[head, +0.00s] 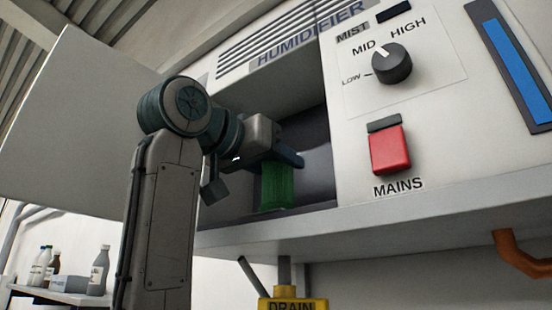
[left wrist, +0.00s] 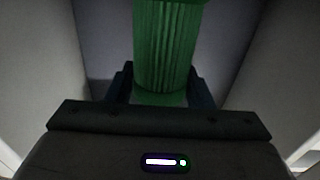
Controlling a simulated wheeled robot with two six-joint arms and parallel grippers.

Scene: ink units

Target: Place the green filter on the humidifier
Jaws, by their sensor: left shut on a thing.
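The green filter (head: 277,187) is a ribbed green cylinder, upright inside the open bay (head: 310,150) of the humidifier (head: 395,190). My left gripper (head: 290,160) reaches into the bay and is shut on the filter near its upper part. In the left wrist view the ribbed filter (left wrist: 167,45) stands between the two dark fingers (left wrist: 160,88). The filter's lower end is at or near the bay floor (head: 325,206); I cannot tell whether it touches. My right gripper is not in view.
An open white door panel (head: 75,120) stands left of the bay. A knob (head: 391,64) and red MAINS switch (head: 390,150) are to the right. Bottles (head: 99,270) stand on a shelf at lower left.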

